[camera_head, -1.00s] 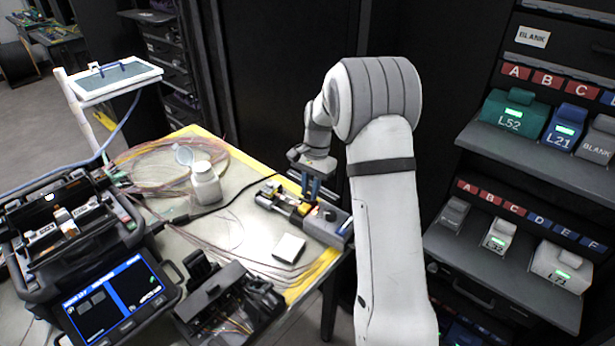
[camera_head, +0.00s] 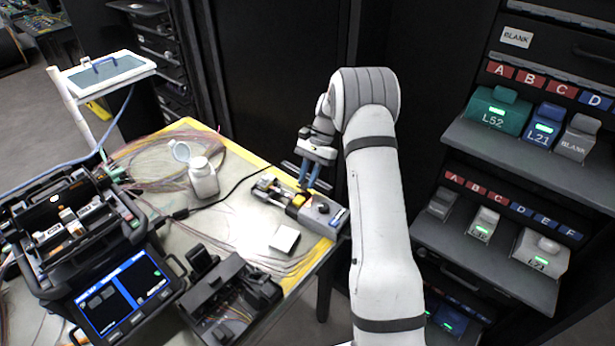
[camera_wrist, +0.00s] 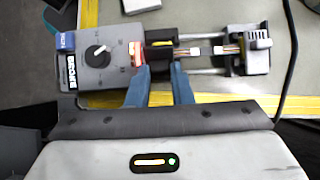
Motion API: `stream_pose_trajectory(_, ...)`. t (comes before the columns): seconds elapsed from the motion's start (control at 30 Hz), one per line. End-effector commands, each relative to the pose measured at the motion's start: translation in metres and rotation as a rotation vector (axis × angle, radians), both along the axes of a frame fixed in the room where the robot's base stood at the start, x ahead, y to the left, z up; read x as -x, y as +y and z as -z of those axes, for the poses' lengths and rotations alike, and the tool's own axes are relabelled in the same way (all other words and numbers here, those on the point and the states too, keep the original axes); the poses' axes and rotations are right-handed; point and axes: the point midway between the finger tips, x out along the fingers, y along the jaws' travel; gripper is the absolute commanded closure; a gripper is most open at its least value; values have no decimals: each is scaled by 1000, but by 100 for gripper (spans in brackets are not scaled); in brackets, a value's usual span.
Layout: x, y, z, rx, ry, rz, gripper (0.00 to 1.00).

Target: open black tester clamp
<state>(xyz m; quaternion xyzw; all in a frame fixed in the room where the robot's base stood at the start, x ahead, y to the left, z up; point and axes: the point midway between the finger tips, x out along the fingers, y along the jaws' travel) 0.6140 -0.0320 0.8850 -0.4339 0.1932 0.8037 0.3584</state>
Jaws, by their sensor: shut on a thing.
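The grey tester (camera_wrist: 97,60) lies along the table's yellow edge, with a dial and a lit red-orange part. It also shows in the head view (camera_head: 318,212). Beside the lit part is the black tester clamp (camera_wrist: 158,54), a dark block with yellow marks. My gripper (camera_wrist: 160,70) has its two blue fingers at the near side of the clamp, one on each side, shut on it. In the head view my gripper (camera_head: 309,178) reaches down to the tester from above. The fingertips partly hide the clamp, and its lid angle is unclear.
Right of the clamp, two rods lead to a grey end block (camera_wrist: 257,50). A white square piece (camera_head: 284,239) lies in front of the tester. A white bottle (camera_head: 203,178), a dark splicer (camera_head: 75,235) and loose fibres are further left. A black cable passes close by.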

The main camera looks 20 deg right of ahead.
Motion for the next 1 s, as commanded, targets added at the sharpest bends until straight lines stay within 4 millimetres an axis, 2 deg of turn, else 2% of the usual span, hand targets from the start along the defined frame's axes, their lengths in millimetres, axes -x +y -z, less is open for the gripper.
stream_pose_trajectory(0.17, 0, 0, 0, 1, -2, 1, 100)
stream_pose_trajectory(0.2, 0, 0, 1, 1, -2, 1, 77)
stream_pose_trajectory(0.43, 0, 0, 0, 1, 0, 1, 58)
stream_pose_trajectory(0.77, 0, 0, -6, 1, -2, 1, 58)
stream_pose_trajectory(1.0, -1, 0, -48, 2, -5, 0, 58)
